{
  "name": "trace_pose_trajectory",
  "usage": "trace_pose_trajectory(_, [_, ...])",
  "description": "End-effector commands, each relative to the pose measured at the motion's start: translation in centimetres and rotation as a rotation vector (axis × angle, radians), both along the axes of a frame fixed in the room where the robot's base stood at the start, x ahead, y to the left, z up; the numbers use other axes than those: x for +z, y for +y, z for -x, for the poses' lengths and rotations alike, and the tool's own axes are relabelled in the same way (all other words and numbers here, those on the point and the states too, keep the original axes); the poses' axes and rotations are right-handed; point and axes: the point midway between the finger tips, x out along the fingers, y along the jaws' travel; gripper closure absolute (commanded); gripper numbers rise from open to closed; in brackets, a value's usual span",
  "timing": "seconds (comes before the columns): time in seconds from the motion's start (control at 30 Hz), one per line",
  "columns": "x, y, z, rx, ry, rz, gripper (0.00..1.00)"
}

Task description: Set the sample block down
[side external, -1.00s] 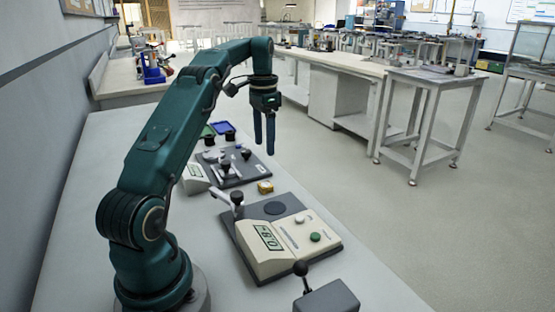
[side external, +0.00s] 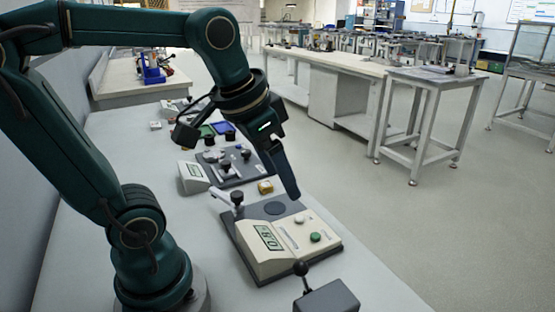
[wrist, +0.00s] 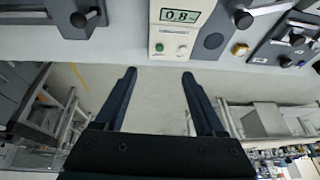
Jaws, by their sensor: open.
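A small yellow block (side external: 265,187), which looks like the sample block, rests on the bench between the beige instrument and the dark plate behind it. It also shows at the upper right in the wrist view (wrist: 239,49). My gripper (side external: 295,196) is tilted, with its fingers pointing down and right in the side view. In the wrist view its two fingers (wrist: 159,73) are spread apart with nothing between them. The beige instrument (side external: 283,243) has a dark round pad (side external: 275,208), a green button and a display that reads 0.8 in the wrist view.
A dark plate with black knobs (side external: 232,167) and a small meter (side external: 193,177) stand behind the yellow block. Green and blue trays (side external: 222,128) lie further back. A grey box with a black lever (side external: 327,297) is at the front. The bench edge and open floor lie to the right.

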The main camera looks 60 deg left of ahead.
Motion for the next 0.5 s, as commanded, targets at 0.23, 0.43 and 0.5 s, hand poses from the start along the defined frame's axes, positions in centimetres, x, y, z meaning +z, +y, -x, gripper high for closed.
trace_pose_trajectory(0.23, [-2.8,-2.6,4.1,-0.015,-0.081,0.046,0.28])
trace_pose_trajectory(0.43, [-3.5,-3.0,4.8,-0.013,-0.094,0.056,0.28])
trace_pose_trajectory(0.5, [-3.5,-2.9,4.8,-0.013,-0.093,0.056,0.28])
